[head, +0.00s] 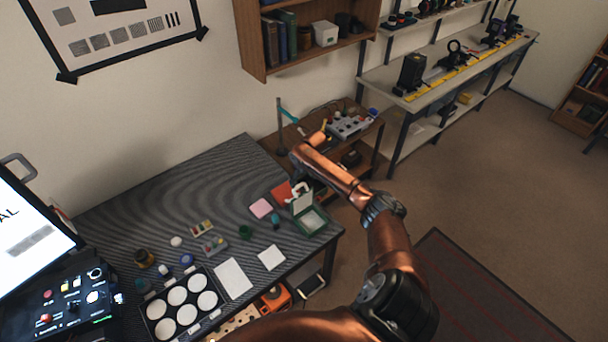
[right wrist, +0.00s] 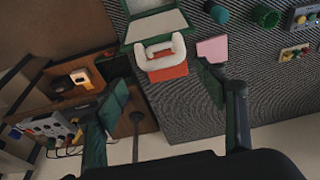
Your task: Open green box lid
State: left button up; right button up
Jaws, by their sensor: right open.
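The green box (head: 311,221) stands near the right front corner of the striped table. Its lid (head: 303,203) is raised at the back edge, and the pale inside shows. The box's lid also shows at the top of the right wrist view (right wrist: 156,26). My right gripper (head: 303,178) is just behind the box, partly hidden by my arm. My left gripper is not in view.
A white curved piece (right wrist: 165,47) and a red-orange item (right wrist: 168,70) lie behind the box. A brown side table (head: 352,177) stands behind.

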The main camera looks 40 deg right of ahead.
jog(key=shift+v, duration=1.9)
jog(key=shift+f, duration=0.1)
